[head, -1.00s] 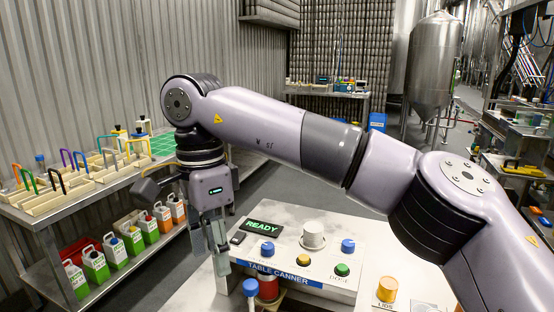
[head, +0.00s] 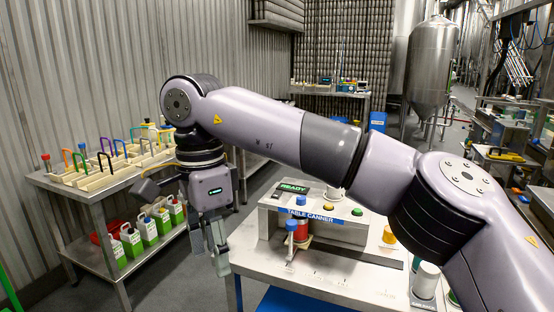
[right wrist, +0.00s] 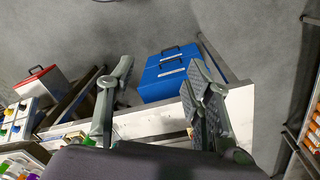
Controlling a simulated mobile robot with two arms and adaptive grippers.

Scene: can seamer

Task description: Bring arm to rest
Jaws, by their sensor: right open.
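My right arm (head: 270,125) comes in from the right and bends across the middle of the head view, with its forearm hanging down. My right gripper (head: 217,258) points downward in front of the left edge of the canner's table. In the right wrist view its two fingers (right wrist: 158,105) stand wide apart with nothing between them. My left arm and gripper are not in view.
The table canner (head: 345,228) with a READY display stands right of the gripper on a pale table (head: 350,285). A steel rack (head: 95,190) holds totes at left. Blue boxes (right wrist: 165,80) stand on the floor.

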